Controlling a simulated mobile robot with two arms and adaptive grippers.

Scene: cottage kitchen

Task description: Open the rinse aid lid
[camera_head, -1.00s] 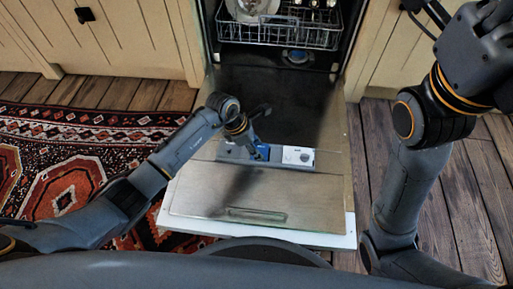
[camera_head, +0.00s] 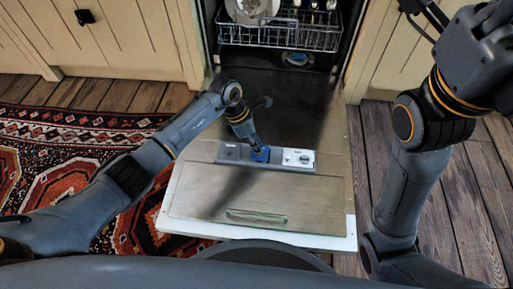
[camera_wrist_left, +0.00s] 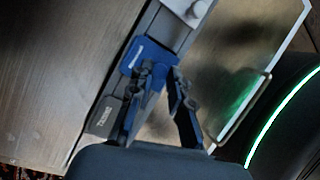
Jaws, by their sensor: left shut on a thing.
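The blue rinse aid lid (camera_head: 261,155) is on the dispenser panel (camera_head: 228,152), set in the inner face of the lowered dishwasher door (camera_head: 200,192). My left gripper (camera_head: 253,147) reaches down onto the lid from above. In the left wrist view the blue lid (camera_wrist_left: 139,54) shows just beyond and between the fingertips of my left gripper (camera_wrist_left: 161,73), which are shut on its near part. The fingers hide some of the lid, and I cannot tell whether it is raised. My right arm's end (camera_head: 482,48) is raised at the upper right, its fingers not clear.
A white dispenser part (camera_head: 299,157) sits right of the blue lid. The lower dish rack (camera_head: 282,34) holds dishes behind the door. A patterned red rug (camera_head: 50,165) lies left, and bare wood floor (camera_head: 468,190) lies right.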

